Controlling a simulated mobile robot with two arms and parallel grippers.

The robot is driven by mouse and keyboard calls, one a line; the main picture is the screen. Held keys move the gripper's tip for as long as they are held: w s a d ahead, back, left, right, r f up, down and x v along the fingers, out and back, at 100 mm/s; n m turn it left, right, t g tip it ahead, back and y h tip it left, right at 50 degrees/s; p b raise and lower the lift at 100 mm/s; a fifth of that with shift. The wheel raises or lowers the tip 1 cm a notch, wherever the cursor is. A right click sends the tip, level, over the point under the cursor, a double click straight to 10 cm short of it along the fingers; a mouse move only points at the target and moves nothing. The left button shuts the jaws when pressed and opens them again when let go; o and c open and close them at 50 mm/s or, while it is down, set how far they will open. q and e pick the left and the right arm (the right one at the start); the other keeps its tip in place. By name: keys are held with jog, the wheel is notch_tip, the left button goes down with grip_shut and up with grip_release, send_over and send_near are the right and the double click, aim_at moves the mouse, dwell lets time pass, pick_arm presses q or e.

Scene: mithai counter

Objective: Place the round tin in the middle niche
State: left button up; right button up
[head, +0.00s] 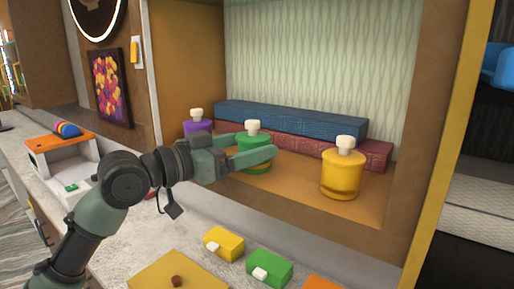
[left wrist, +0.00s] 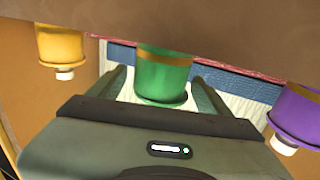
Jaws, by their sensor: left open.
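Three round tins with white knobs stand on the wooden floor of the niche (head: 300,185): purple (head: 196,127), green (head: 253,141) and yellow (head: 342,174). My left gripper (head: 256,147) reaches in from the left at the green tin, with its jaws open. In the left wrist view, which is upside down, the green tin (left wrist: 163,75) sits between the two spread fingers. Whether they touch it I cannot tell. The yellow tin (left wrist: 61,45) and purple tin (left wrist: 295,113) show on either side. My right gripper is out of view.
A long blue box (head: 290,120) and a red box (head: 376,154) lie behind the tins. Yellow (head: 226,243) and green (head: 270,268) small boxes sit on the counter in front. A white, orange-topped unit (head: 62,142) stands at left. The niche's right wall is close to the yellow tin.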

pick_arm(q)
jog(key=b+v, duration=0.2)
jog(key=v, duration=0.8)
jog(key=shift+b, duration=0.4)
jog(key=shift+f, duration=0.1)
